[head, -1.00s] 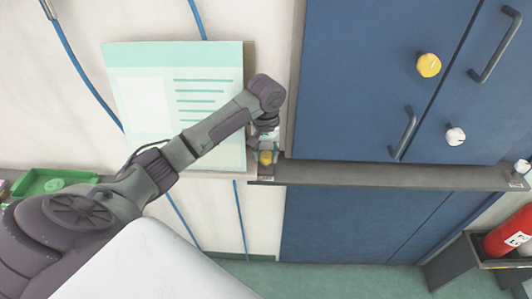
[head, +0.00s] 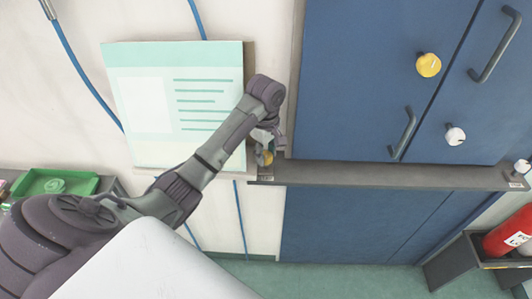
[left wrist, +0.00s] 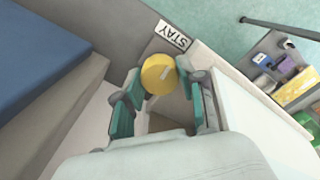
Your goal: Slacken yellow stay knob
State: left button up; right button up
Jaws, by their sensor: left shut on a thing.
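The yellow stay knob (left wrist: 159,74) sits beside a white label reading STAY (left wrist: 173,35) in the left wrist view. My left gripper (left wrist: 160,84) has its two teal-padded fingers on either side of the knob and is shut on it. In the head view, the left gripper (head: 266,140) is at the left end of the grey rail (head: 390,175), and the knob (head: 265,158) is partly covered by it. My right gripper is not in view.
Blue cabinet doors (head: 350,80) carry another yellow knob (head: 428,65), a white knob (head: 455,135) and dark handles (head: 404,133). A poster (head: 145,100) is behind my arm. A green tray (head: 85,186) is at left, a red cylinder (head: 505,235) at right.

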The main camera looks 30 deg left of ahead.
aim_at(266, 155)
pick_arm(q)
jog(key=n, duration=0.5)
jog(key=shift+r+n, duration=0.1)
jog(key=shift+n, duration=0.2)
jog(key=shift+w+n, duration=0.1)
jog(key=shift+n, duration=2.2)
jog(key=o, duration=1.1)
jog(key=shift+o, duration=0.2)
notch_tip(266, 155, up, 12)
